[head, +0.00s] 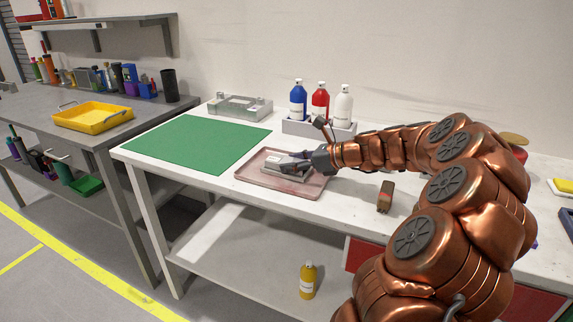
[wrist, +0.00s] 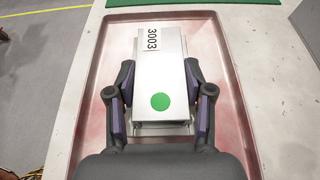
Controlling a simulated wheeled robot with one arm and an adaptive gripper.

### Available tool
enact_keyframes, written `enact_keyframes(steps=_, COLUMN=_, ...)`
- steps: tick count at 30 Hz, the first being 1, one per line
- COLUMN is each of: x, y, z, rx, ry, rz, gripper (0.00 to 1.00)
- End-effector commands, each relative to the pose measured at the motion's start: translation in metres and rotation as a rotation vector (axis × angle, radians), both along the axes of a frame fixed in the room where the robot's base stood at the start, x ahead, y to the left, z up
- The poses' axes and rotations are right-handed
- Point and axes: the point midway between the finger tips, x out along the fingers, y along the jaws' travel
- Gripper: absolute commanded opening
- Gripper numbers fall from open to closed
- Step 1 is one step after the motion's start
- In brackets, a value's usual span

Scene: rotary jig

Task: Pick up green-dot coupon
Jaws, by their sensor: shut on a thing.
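The green-dot coupon (wrist: 161,70) is a light grey metal block with a green dot and a label reading 3003. It is in the reddish tray (wrist: 88,120), in the middle of the wrist view. My gripper (wrist: 158,88) has one finger on each side of the block, shut on it. In the head view the coupon (head: 287,175) shows in the tray (head: 252,185), partly covered by my gripper (head: 296,164). Another metal piece shows under the block's near end. I cannot tell whether the block is lifted off it.
A green mat (head: 195,143) lies left of the tray. Blue, red and white bottles (head: 321,101) stand in a grey holder behind it. A metal fixture (head: 240,107) is at the back. A brown block (head: 385,197) lies right of the tray. A yellow tray (head: 93,117) is on the left bench.

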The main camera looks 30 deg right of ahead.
Motion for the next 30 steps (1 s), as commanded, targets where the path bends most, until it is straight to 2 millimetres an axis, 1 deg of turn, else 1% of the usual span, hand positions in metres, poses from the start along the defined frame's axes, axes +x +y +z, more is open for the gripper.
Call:
enact_keyframes(steps=1, x=0.000, y=0.000, z=0.000, rx=0.000, ry=0.000, rz=0.000, gripper=0.23)
enact_keyframes(steps=4, x=0.000, y=0.000, z=0.000, rx=0.000, ry=0.000, rz=0.000, gripper=0.12)
enact_keyframes(steps=5, x=0.000, y=0.000, z=0.000, rx=0.000, ry=0.000, rz=0.000, gripper=0.11)
enact_keyframes(steps=14, x=0.000, y=0.000, z=0.003, rx=0.000, ry=0.000, rz=0.000, gripper=0.11)
enact_keyframes(steps=17, x=0.000, y=0.000, z=0.009, rx=-0.001, ry=0.000, rz=0.000, gripper=0.11)
enact_keyframes(steps=25, x=0.000, y=0.001, z=0.037, rx=-0.002, ry=-0.001, rz=0.001, gripper=0.11)
enact_keyframes(steps=30, x=-0.007, y=0.010, z=0.038, rx=0.000, ry=-0.001, rz=0.000, gripper=0.11)
